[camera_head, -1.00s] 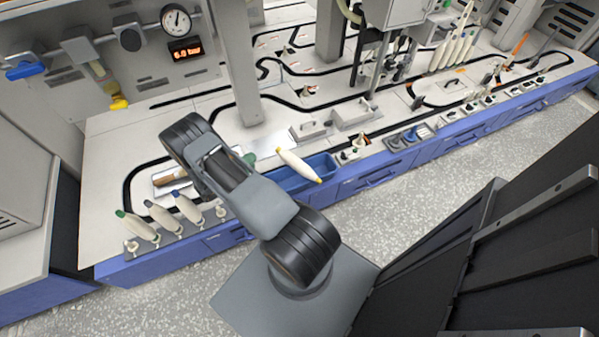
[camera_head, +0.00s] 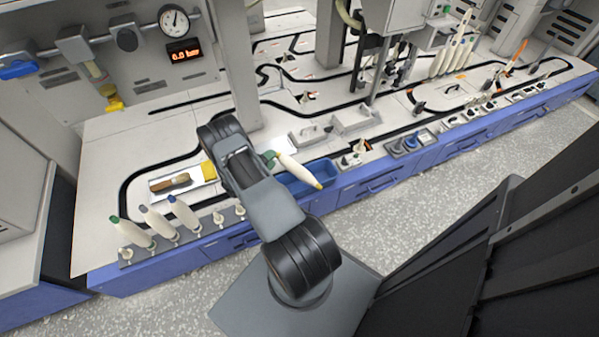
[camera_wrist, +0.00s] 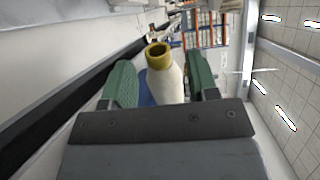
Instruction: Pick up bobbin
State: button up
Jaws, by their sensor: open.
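The bobbin (camera_head: 300,171) is white with a yellow tip and lies slanted across the blue tray in the head view, its tip over the tray's front side. In the wrist view the bobbin (camera_wrist: 165,85) stands between the two green fingers of my gripper (camera_wrist: 163,80), its hollow yellow end pointing away. A gap shows between the left finger and the bobbin; the right finger is closer to it. In the head view my gripper (camera_head: 274,157) is open at the bobbin's back end, mostly hidden behind my arm. The bobbin's lower side is hidden.
The blue tray (camera_head: 312,187) sits at the bench's front edge. Several white bobbins (camera_head: 158,222) stand on pegs at the left. A wooden-handled brush (camera_head: 170,182) lies on a pale plate. A grey post (camera_head: 240,75) rises behind my arm. Grey bins (camera_head: 352,120) stand right of it.

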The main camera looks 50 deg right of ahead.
jog(key=d, duration=0.4)
jog(key=shift+s+f+b, duration=0.2)
jog(key=shift+s+b, duration=0.05)
jog(key=shift+b, duration=0.05)
jog(key=shift+c, duration=0.5)
grip_shut()
